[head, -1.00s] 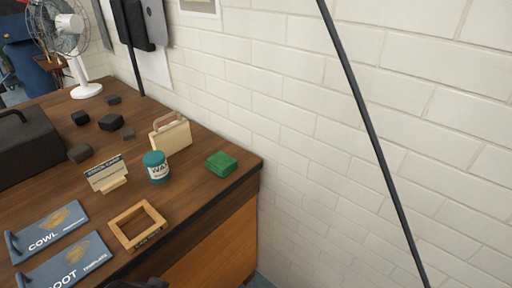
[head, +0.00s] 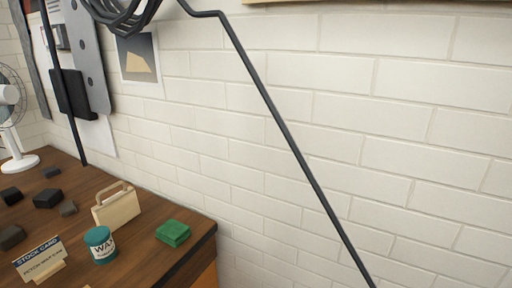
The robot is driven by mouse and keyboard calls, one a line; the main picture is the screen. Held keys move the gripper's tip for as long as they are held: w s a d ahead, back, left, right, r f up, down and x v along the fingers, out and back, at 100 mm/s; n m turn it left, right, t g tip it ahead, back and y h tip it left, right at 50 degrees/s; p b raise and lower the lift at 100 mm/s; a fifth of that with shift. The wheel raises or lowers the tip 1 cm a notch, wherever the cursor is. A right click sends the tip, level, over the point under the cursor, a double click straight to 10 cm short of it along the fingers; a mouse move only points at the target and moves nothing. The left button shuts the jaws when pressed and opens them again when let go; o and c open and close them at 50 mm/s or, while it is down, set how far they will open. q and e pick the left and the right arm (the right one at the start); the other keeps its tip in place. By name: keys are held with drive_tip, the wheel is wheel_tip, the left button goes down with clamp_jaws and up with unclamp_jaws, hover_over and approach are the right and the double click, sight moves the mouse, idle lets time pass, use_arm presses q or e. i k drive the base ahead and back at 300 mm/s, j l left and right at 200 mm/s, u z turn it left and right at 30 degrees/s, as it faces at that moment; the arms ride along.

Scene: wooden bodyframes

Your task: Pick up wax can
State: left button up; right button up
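The wax can (head: 101,246) is a small teal can with a white label band. It stands upright on the wooden bench (head: 150,259) at the lower left of the head view. The stock card (head: 41,260) stands to its left, and a green block (head: 173,233) lies to its right. A cream block with a handle (head: 117,208) stands just behind it. Neither of my grippers shows in the head view.
Several dark blocks (head: 48,198) lie on the bench at the far left. A white fan (head: 17,140) stands at the left edge. A black pole (head: 291,146) crosses in front of the white brick wall (head: 420,150). The bench's right edge is close beyond the green block.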

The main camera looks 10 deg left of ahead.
sight(98, 240)
drive_tip(key=k+u, duration=0.1)
drive_tip(key=u, duration=0.7)
drive_tip(key=k+u, duration=0.15)
drive_tip(key=u, duration=0.3)
